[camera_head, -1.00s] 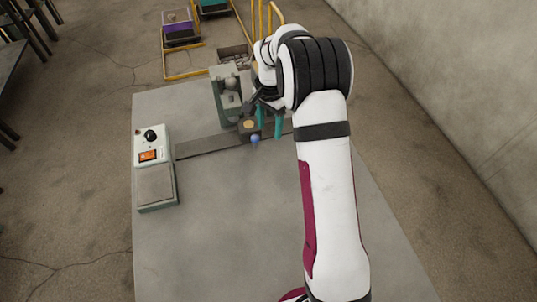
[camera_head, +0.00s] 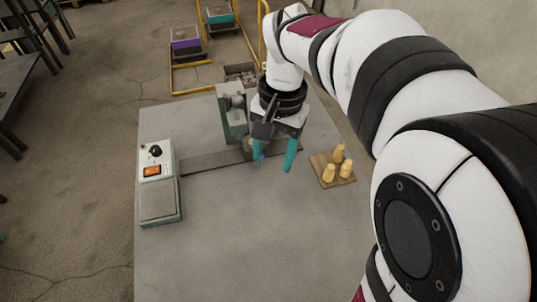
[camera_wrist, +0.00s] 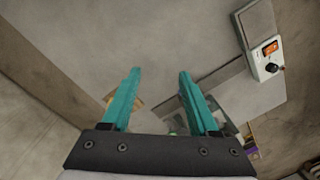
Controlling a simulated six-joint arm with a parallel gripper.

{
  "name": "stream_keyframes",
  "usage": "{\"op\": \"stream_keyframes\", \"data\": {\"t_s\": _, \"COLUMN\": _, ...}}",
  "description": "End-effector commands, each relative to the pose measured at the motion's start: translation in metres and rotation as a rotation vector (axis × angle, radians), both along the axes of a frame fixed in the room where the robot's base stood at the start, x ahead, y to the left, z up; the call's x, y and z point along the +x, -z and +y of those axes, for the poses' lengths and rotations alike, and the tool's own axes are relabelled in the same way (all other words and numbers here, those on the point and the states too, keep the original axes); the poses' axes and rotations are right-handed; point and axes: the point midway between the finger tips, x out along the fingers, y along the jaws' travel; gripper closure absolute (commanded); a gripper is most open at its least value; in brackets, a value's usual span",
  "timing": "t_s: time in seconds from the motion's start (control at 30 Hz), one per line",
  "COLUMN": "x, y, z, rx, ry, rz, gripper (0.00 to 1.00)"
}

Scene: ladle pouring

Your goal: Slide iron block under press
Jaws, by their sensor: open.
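The press (camera_head: 233,112) is a grey-green upright frame at the back of the table in the head view. A small dark block with a tan top (camera_head: 248,145) and a blue knob (camera_head: 257,156) sits at its foot, partly hidden by my gripper; I cannot tell for sure whether it is the iron block. My gripper (camera_head: 273,161) points down just right of the press, with its teal fingers apart. No object shows between the fingers. In the wrist view my gripper (camera_wrist: 159,73) is also open, over bare table.
A dark strip (camera_head: 205,161) runs across the table past the press. A box with an orange display (camera_head: 157,187) stands at the left. A wooden board (camera_head: 327,179) with several yellow weights lies at the right. The front table surface (camera_head: 235,235) is clear.

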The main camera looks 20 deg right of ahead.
Motion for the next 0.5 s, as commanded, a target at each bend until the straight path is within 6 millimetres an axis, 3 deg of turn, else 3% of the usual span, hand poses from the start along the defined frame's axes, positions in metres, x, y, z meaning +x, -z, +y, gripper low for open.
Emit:
{"op": "stream_keyframes", "data": {"t_s": 0.2, "x": -0.042, "y": -0.001, "z": 0.01, "rx": 0.018, "ry": -0.067, "rz": -0.005, "gripper": 0.39}}
{"op": "stream_keyframes", "data": {"t_s": 0.5, "x": -0.054, "y": 0.0, "z": 0.013, "rx": 0.023, "ry": -0.087, "rz": -0.004, "gripper": 0.39}}
